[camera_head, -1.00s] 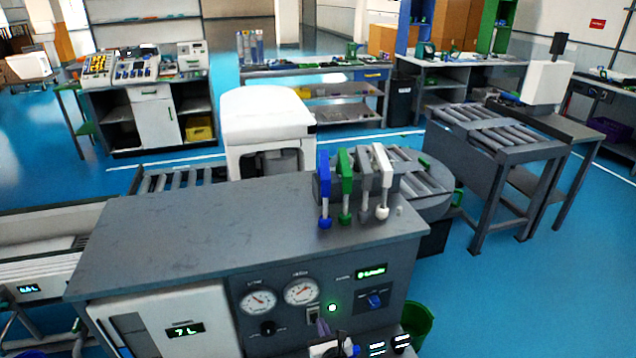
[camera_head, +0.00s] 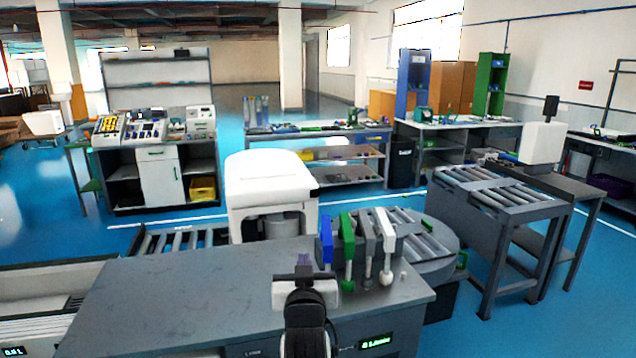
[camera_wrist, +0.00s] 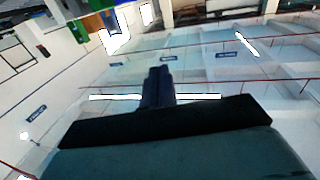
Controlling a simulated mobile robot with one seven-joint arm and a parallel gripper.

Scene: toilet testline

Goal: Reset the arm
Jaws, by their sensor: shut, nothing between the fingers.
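My gripper (camera_head: 304,262) is in the lower middle of the head view, with my white wrist and black arm link below it. It is raised in front of the grey machine bench and overlaps its top in the picture. The wrist view shows its dark fingers (camera_wrist: 158,84) together, with nothing between them. Behind them are pale walls and windows, seen at an odd angle. The lower part of my arm is cut off by the bottom edge of the head view.
The grey bench top (camera_head: 180,295) is mostly bare. Blue, green, grey and white handles (camera_head: 347,235) stand at its right end. Behind are a white-topped machine (camera_head: 268,185) and a roller conveyor (camera_head: 500,190). Blue floor (camera_head: 455,335) lies open at right.

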